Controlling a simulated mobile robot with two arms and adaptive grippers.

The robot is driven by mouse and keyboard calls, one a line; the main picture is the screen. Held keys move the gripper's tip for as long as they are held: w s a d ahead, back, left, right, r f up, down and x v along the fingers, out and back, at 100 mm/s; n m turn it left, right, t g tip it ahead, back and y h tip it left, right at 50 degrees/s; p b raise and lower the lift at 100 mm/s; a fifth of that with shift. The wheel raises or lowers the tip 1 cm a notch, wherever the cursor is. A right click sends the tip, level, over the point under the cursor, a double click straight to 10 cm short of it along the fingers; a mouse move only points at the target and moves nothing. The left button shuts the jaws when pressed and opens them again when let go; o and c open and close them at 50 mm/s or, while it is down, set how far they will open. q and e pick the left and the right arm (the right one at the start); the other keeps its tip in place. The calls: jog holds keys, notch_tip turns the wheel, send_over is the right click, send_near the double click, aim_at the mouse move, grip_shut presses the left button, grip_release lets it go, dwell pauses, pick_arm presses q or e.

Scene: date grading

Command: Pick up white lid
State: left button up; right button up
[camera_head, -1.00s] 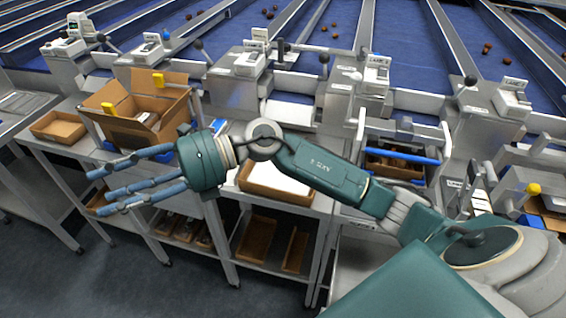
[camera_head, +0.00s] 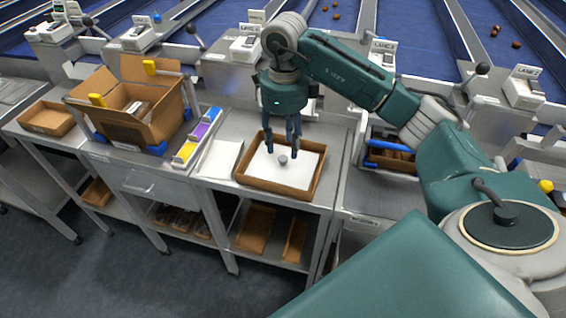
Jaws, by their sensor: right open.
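A flat white panel (camera_head: 300,172), which looks like the white lid, lies inside a shallow brown tray (camera_head: 270,192) on the metal bench. A small grey round piece (camera_head: 282,159), like a knob, shows near its middle. My right gripper (camera_head: 282,150) points down over the panel with its fingers open and spread around the grey piece. I cannot tell whether the fingertips touch anything. Nothing is in its grasp. The gripper and arm hide part of the tray's back edge. My left gripper is out of view.
To the left of the tray are a flat white sheet (camera_head: 219,159) and yellow, purple and blue blocks (camera_head: 198,135). Further left stands an open cardboard box (camera_head: 130,125) with upright flaps. Grey machine units line the bench's back.

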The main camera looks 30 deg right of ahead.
aim_at(283, 158)
jog(key=f, duration=0.1)
jog(key=f+p, duration=0.1)
jog(key=f, duration=0.1)
jog(key=f+p, duration=0.1)
jog(key=f, duration=0.1)
jog(key=shift+w+d+f, duration=0.1)
jog(key=shift+w+f, duration=0.05)
jog(key=shift+w, duration=0.25)
jog(key=c, duration=1.1)
